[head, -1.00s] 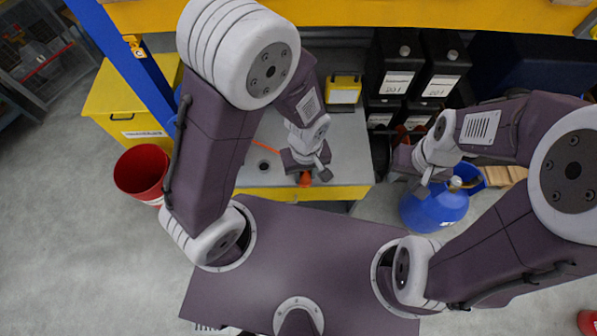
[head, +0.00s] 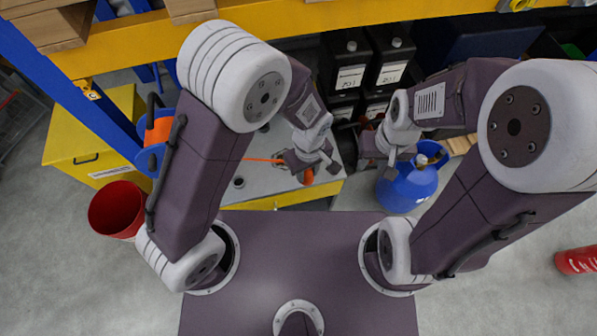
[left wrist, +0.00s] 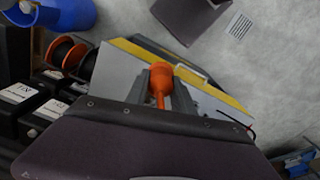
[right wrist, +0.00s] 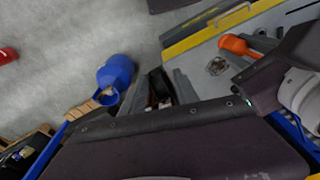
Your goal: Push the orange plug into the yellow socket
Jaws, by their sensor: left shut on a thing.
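The orange plug (head: 307,177) is between the fingers of my left gripper (head: 313,168), over the front right part of the grey bench top. The left wrist view shows the plug's rounded orange body (left wrist: 160,80) between two grey fingers, shut on it. It also shows in the right wrist view (right wrist: 236,45). My right gripper (right wrist: 157,94) is open and empty; in the head view it is right of the bench, above the blue drum. I cannot make out the yellow socket; my left arm covers part of the bench.
The grey bench has a yellow front edge (head: 262,202). An orange cable (head: 262,160) runs left from the plug. A round metallic fitting (right wrist: 216,66) lies on the bench. A blue drum (head: 405,188), black canisters (head: 350,68) and a red bucket (head: 116,210) stand around it.

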